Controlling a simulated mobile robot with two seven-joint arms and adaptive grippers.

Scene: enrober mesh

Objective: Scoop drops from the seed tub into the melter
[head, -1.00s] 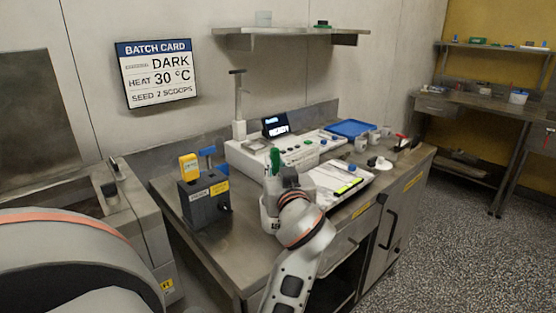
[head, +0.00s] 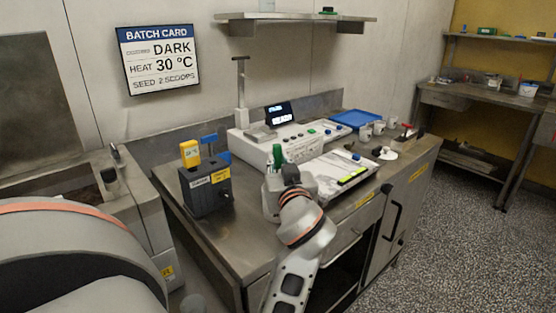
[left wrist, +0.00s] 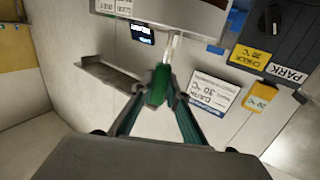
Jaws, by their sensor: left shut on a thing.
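My left gripper (head: 279,168) is shut on a green handle (left wrist: 159,84), which also shows upright in the head view (head: 277,154). In the left wrist view a thin metal shaft runs from the handle to a grey, box-like metal part at the top edge; I cannot tell whether they are joined. A pale container (head: 270,204) stands beside the gripper, partly hidden by my arm; I cannot tell if it is the seed tub. A pale machine (head: 307,150) with a lit display (head: 279,115) stands behind; I cannot tell if it is the melter. No drops are discernible. My right gripper is not in view.
A dark box (head: 207,193) with a yellow device (head: 190,153) and a blue part stands left on the steel bench. A white tray (head: 325,187), blue tray (head: 356,119) and cups lie right. A batch card (head: 158,60) reads dark, 30 °C, seed 2 scoops.

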